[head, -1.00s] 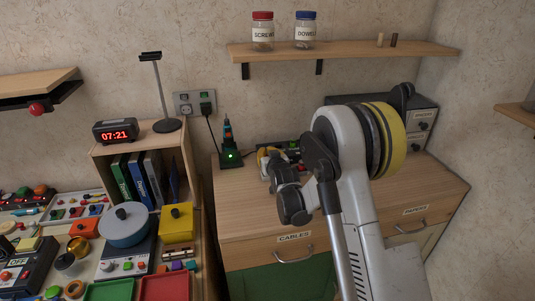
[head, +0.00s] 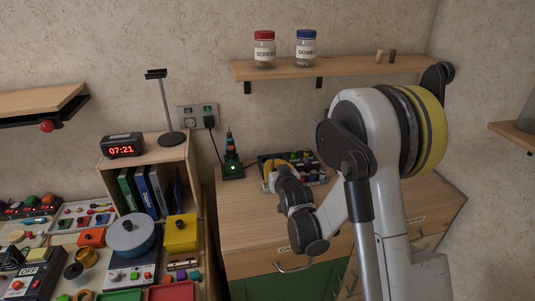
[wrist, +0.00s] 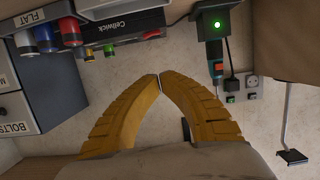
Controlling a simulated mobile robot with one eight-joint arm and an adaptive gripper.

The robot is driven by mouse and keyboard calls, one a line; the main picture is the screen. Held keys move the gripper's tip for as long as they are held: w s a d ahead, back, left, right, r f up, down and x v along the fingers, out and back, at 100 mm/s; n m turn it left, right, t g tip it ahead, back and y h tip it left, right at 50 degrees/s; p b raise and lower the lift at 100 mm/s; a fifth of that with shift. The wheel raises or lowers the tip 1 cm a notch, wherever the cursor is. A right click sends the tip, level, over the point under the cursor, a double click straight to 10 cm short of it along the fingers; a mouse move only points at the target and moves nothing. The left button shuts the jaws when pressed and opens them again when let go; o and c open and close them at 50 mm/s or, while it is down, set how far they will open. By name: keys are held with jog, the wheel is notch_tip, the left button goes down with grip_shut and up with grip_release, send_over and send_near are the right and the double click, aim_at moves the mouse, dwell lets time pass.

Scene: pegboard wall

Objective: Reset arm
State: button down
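My gripper (head: 268,178) is small in the head view, above the wooden cabinet top in front of a dark tray. In the wrist view its two yellow fingers (wrist: 160,77) curve together and their tips meet. Nothing shows between them. My arm's large white and yellow elbow rises over the right side of the cabinet and hides part of it.
A green-lit charger with a screwdriver (head: 232,165) stands left of my gripper. A shelf (head: 345,68) with two jars hangs above. A shelf box (head: 190,152) with binders stands left.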

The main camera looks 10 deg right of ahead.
jog(key=s+r+g, duration=0.2)
jog(key=s+r, duration=0.3)
jog(key=s, duration=0.3)
jog(key=s+r+g, duration=0.2)
jog(key=s+r, duration=0.3)
jog(key=s, duration=0.4)
jog(key=s+f+g, duration=0.2)
jog(key=s+g, duration=0.2)
jog(key=s, duration=1.7)
jog(key=shift+f, duration=0.2)
